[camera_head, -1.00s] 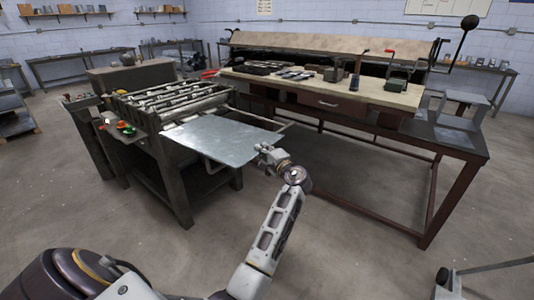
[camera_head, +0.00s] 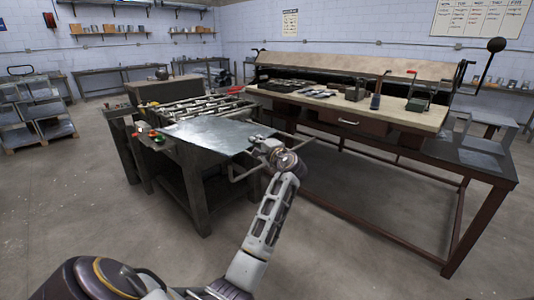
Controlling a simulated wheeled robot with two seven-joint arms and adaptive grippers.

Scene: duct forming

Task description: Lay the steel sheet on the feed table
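The steel sheet (camera_head: 215,134) is a flat, thin, grey plate. It lies about level over the near right part of the roller machine (camera_head: 192,177), with its left edge close to the rollers. The feed table's own top is mostly hidden under the sheet, so I cannot tell whether the sheet rests fully on it. My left gripper (camera_head: 262,147) is at the sheet's near right corner and looks shut on its edge; the fingertips are small and partly hidden. My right gripper is not in view.
A long workbench (camera_head: 430,121) with tools on top stands to the right, close to the sheet's right side. Green and red buttons (camera_head: 150,135) sit on the machine's left side. A rack (camera_head: 35,112) stands at far left. The near floor is open.

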